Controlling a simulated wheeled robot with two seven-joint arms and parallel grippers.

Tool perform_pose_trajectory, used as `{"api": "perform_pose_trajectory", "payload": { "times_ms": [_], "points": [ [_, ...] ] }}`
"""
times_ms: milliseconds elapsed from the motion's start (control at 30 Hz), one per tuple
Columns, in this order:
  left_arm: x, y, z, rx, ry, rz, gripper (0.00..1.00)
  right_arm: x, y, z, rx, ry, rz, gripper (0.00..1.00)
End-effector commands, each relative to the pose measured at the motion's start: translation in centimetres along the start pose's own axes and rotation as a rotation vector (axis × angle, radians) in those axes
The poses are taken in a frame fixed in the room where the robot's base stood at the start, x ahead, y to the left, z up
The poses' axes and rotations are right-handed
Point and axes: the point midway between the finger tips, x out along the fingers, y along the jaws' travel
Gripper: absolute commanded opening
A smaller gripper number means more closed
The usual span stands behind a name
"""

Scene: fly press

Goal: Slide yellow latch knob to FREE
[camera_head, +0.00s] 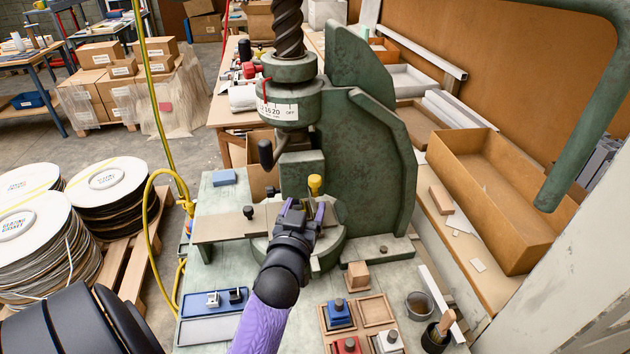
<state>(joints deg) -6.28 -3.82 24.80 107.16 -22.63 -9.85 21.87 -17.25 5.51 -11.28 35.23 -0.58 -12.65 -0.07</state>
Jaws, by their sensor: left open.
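The yellow latch knob (315,183) stands upright on the front of the green fly press (365,150), just below the ram. My left gripper (305,207) is open, in front of and slightly below the knob, with its fingers pointing toward the press. The knob shows above the fingertips, and no grip on it is visible. Any FREE marking near the knob is too small or hidden to read. My right gripper is not in view.
A flat plate (222,225) with a black knob lies left of the gripper. A dark handle (266,154) hangs beside the ram. Yellow hose runs along the left edge.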

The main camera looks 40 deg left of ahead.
Motion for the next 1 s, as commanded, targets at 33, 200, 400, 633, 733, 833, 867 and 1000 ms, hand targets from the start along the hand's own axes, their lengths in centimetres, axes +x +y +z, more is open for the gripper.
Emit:
{"api": "perform_pose_trajectory", "payload": {
  "times_ms": [33, 200, 400, 633, 733, 833, 867, 1000],
  "points": [
    [0.7, 0.0, -0.1, 0.001, 0.002, 0.001, 0.74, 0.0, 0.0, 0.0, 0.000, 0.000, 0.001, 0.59],
    [4.6, 0.0, -0.2, 0.001, 0.003, 0.000, 0.74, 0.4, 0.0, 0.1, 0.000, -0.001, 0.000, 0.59],
    [8.3, 0.0, -0.1, 0.001, 0.001, 0.000, 0.74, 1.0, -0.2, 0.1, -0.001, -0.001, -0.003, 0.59],
    [9.6, 0.0, -0.1, 0.001, -0.001, 0.000, 0.74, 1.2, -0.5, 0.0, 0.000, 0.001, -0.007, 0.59],
    [9.6, 0.0, -0.2, 0.001, 0.000, 0.000, 0.74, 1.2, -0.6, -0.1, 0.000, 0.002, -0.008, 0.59],
    [9.6, 0.0, -0.2, 0.001, 0.000, 0.000, 0.72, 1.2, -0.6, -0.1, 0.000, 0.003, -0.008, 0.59],
    [9.6, 0.0, -0.2, 0.000, 0.000, 0.000, 0.65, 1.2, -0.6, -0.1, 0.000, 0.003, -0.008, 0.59],
    [9.6, 0.0, -0.2, 0.000, 0.000, 0.000, 0.36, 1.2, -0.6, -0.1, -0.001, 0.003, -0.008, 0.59]
  ]
}}
